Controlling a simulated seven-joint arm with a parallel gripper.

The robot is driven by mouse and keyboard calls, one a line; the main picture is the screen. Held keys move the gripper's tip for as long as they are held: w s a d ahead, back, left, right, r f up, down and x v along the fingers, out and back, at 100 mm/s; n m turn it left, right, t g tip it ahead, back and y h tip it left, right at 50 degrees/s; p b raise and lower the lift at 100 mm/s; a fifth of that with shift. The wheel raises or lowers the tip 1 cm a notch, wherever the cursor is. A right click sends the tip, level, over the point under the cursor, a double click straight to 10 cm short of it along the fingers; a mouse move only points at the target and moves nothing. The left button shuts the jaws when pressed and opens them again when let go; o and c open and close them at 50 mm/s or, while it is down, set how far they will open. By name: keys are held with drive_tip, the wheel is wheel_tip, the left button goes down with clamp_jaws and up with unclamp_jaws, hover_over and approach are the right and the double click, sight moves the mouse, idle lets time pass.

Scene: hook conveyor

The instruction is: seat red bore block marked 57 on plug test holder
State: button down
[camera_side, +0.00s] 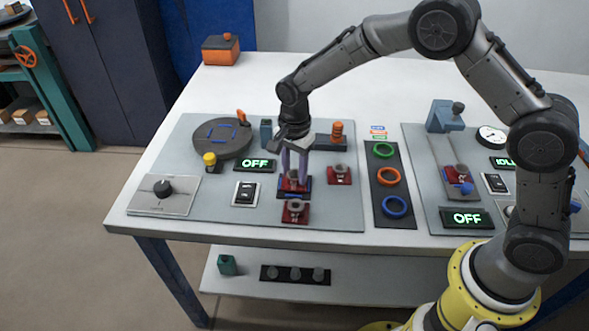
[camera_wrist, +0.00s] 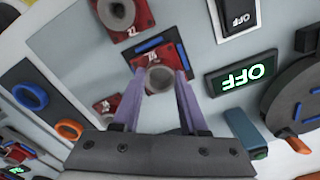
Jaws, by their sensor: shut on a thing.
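My gripper (camera_side: 294,172) points down, with its two purple fingers shut on a red block (camera_wrist: 153,77) with a grey round bore. The block is at a dark pad with blue strips (camera_wrist: 183,54); I cannot tell whether it rests on it or is slightly above. Its white marking is too small to read surely. Similar red blocks stand in front (camera_side: 295,212) and to the right (camera_side: 340,174), and show in the wrist view above (camera_wrist: 126,14) and left (camera_wrist: 104,107). I cannot tell which block is 57, nor surely which fixture is the plug test holder.
A round dark turntable (camera_side: 222,139) with blue strips is at left, near an OFF display (camera_side: 255,165). A dark strip with coloured rings (camera_side: 390,177) is at right. Beyond it, a fixture (camera_side: 445,117) stands behind another red block (camera_side: 459,173) and a blue part.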

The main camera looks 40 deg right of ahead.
drive_tip(key=shift+f, duration=0.35)
idle(0.8)
idle(0.5)
drive_tip(key=shift+c, duration=1.8)
unclamp_jaws()
drive_tip(key=shift+o, duration=0.2)
drive_tip(key=o, duration=0.3)
drive_tip(key=shift+r, duration=0.1)
drive_tip(key=shift+r, duration=3.4)
